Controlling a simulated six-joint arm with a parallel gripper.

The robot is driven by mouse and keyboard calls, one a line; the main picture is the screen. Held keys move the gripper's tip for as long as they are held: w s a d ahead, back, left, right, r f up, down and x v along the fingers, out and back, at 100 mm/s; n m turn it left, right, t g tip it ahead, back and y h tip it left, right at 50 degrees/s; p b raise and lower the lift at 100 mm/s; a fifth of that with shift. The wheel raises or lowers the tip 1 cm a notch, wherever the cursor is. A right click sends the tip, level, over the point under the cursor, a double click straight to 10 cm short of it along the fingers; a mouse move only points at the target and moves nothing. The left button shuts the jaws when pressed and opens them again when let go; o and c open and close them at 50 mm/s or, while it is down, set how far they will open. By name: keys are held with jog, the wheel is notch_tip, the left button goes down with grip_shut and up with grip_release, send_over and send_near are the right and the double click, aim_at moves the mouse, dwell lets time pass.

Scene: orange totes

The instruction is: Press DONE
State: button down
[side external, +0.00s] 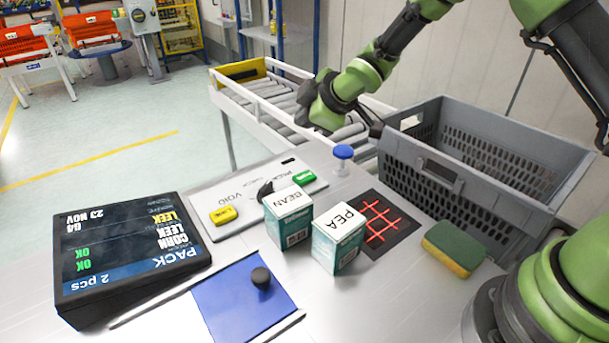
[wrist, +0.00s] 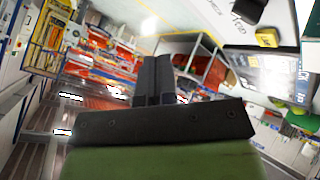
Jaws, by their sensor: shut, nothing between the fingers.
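A pale control panel (side external: 240,203) lies on the bench. It carries a yellow button (side external: 223,215) near the word VOID and a green button (side external: 304,178) at its far right end. I cannot read which button says DONE. A black part (side external: 265,191) sits between them, partly behind the BEAN box. The wrist view shows the yellow button (wrist: 267,38) at upper right; the green one is not discernible there. My gripper (side external: 377,131) is above and right of the panel, near the roller conveyor and crate, apart from both buttons. Its fingers (wrist: 153,78) are together and empty.
A BEAN box (side external: 289,220) and a PEA box (side external: 338,238) stand before the panel. A blue-topped knob (side external: 343,152), grey crate (side external: 470,185), sponge (side external: 454,248), black grid mat (side external: 384,222), blue plate (side external: 235,300) and PACK display (side external: 130,255) surround them.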

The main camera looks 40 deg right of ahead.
aim_at(304, 177)
jog(key=shift+w+a+f+n, duration=0.2)
jog(key=shift+f+n, duration=0.1)
jog(key=shift+f, duration=0.4)
jog(key=shift+f, duration=4.4)
jog(key=shift+f, duration=0.15)
jog(key=shift+f, duration=0.25)
jog(key=shift+f, duration=0.5)
jog(key=shift+r, duration=0.95)
